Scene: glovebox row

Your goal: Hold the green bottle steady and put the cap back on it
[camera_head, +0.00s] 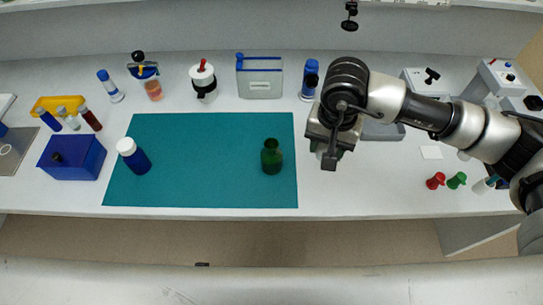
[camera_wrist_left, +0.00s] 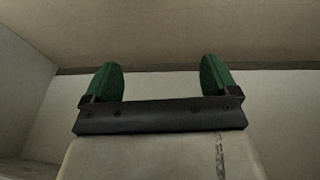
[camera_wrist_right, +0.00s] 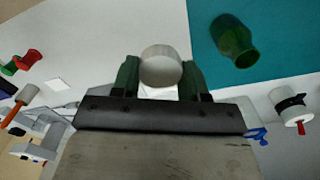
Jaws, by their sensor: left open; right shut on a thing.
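The green bottle (camera_head: 271,158) stands upright and uncapped on the teal mat (camera_head: 210,150), toward its right side. It also shows in the right wrist view (camera_wrist_right: 233,40), apart from my right gripper. My right gripper (camera_head: 329,155) is right of the bottle, over the white bench just off the mat. In the right wrist view its fingers (camera_wrist_right: 161,80) are shut on a round white cap (camera_wrist_right: 161,66). In the head view the cap is mostly hidden by the gripper. My left gripper (camera_wrist_left: 160,82) is open and empty, and it is outside the head view.
A blue bottle with a white lid (camera_head: 135,157) stands on the mat's left side. A blue box (camera_head: 72,160) is further left. Red (camera_head: 436,181) and green (camera_head: 457,180) stoppers lie at right. Several vessels line the back. The mat's middle is clear.

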